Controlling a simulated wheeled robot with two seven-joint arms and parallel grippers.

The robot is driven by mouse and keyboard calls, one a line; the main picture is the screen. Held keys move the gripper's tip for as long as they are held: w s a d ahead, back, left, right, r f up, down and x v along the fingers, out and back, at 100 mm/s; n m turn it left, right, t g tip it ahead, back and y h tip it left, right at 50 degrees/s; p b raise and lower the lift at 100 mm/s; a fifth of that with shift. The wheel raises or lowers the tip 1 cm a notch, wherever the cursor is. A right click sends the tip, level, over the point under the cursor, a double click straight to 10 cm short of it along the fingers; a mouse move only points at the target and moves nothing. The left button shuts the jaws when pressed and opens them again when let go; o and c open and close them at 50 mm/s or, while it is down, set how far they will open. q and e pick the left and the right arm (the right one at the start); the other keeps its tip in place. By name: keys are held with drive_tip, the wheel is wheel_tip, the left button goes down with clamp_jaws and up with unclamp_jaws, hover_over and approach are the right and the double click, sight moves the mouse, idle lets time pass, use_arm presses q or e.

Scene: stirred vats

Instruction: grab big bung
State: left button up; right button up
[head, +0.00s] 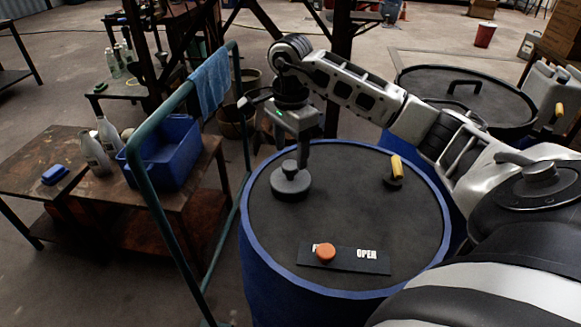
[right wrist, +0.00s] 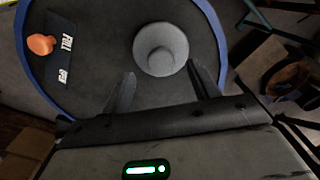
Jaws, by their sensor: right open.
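The big bung (head: 291,183), a dark grey disc with a raised knob, sits on the black lid of the blue vat (head: 350,215), towards the lid's left side. It also shows in the right wrist view (right wrist: 161,45), beyond the fingertips. My right gripper (head: 303,153) is open and points down over the lid beside the bung's knob. In the right wrist view its two spread fingers (right wrist: 163,84) are empty, with the bung ahead of the gap between them. My left gripper is not in view.
On the lid are an orange knob (head: 326,253) on a lettered black plate (head: 345,258) and a yellow-handled fitting (head: 396,168). A teal rail (head: 165,190) with a blue cloth (head: 210,81) stands left of the vat. Another lidded vat (head: 468,92) is behind right.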

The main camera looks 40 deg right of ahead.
sight(291, 164)
drive_tip(key=shift+f+p, duration=0.35)
drive_tip(key=shift+f, duration=2.45)
drive_tip(key=c, duration=1.1)
